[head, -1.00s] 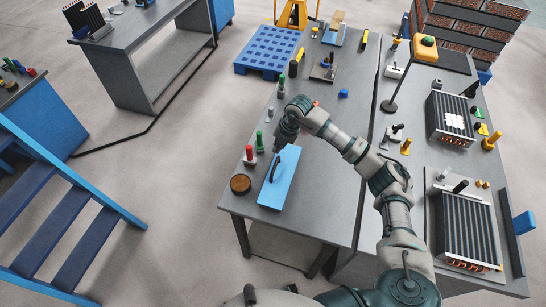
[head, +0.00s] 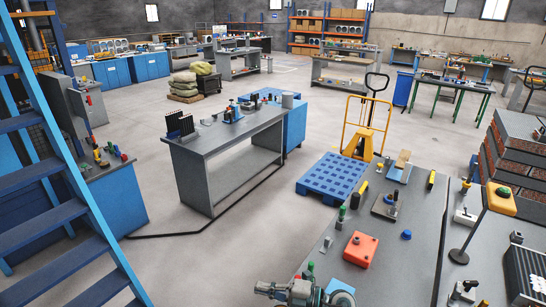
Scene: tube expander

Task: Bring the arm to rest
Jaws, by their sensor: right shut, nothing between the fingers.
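My left gripper is not in view.
A red box (head: 360,250) and several small tools stand on the workbench beyond the gripper. A blue pallet (head: 335,178) and a yellow pallet jack (head: 361,128) are behind it. Blue stairs (head: 62,170) rise at the left.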

